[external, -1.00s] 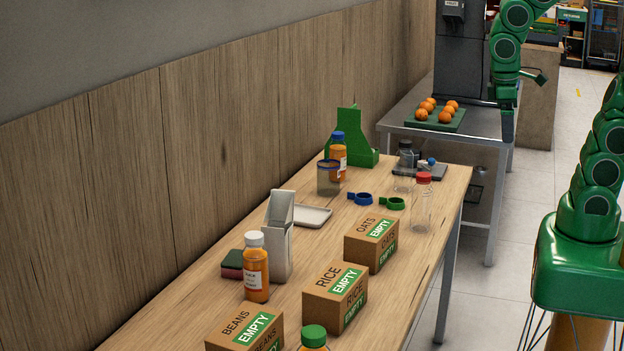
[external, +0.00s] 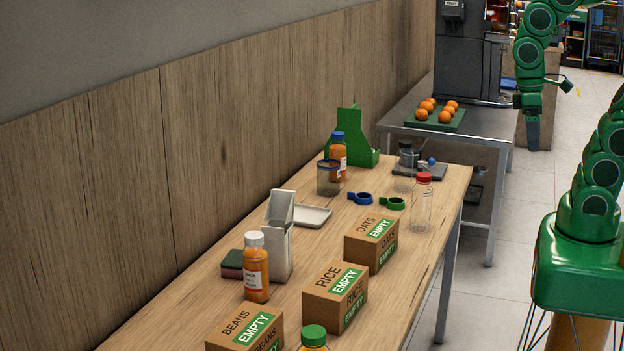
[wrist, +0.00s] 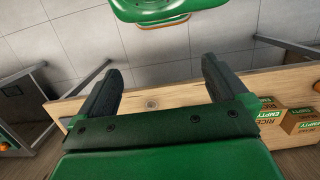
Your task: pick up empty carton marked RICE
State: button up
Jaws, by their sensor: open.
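The brown RICE carton (external: 335,297), with a green EMPTY label, stands on the wooden table between the OATS carton (external: 371,244) and the BEANS carton (external: 245,331). In the wrist view, a carton that appears to read RICE (wrist: 267,128) is at the right, partly hidden by my gripper. My gripper (external: 533,142) hangs pointing down beyond the table's far right end, well away from the cartons. In the wrist view its two dark fingers (wrist: 160,90) are apart with nothing between them.
A juice bottle with a green cap (external: 314,338) stands near the RICE carton. A white-capped bottle (external: 256,270) and a pale upright holder (external: 280,240) stand to its left. A clear red-capped bottle (external: 422,205) is beyond OATS. Oranges lie on a green tray (external: 463,124) on the metal table.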

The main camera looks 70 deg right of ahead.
aim_at(346, 268)
dwell(0.7)
jog(key=w+a+f+m+g+y, duration=0.1)
jog(key=w+a+f+m+y, duration=0.35)
jog(key=w+a, duration=0.6)
jog(key=w+a+f+m+y, duration=0.3)
jog(key=w+a+y, duration=0.3)
jog(key=w+a, duration=0.4)
jog(key=w+a+f+m+t+y, duration=0.3)
jog(key=w+f+m+t, duration=0.1)
jog(key=w+f+m, duration=0.95)
jog(key=shift+w+a+f+n, duration=0.35)
jog(key=shift+a+f, duration=0.65)
jog(key=shift+a, duration=0.7)
jog(key=shift+w+a+f+n, duration=0.3)
jog(key=shift+a+f, duration=0.7)
jog(key=shift+a, duration=0.75)
jog(key=shift+w+a+f+n, duration=0.3)
jog(key=shift+a+f, duration=0.7)
jog(key=shift+a, duration=0.7)
jog(key=c, duration=1)
jog(key=shift+r, duration=0.1)
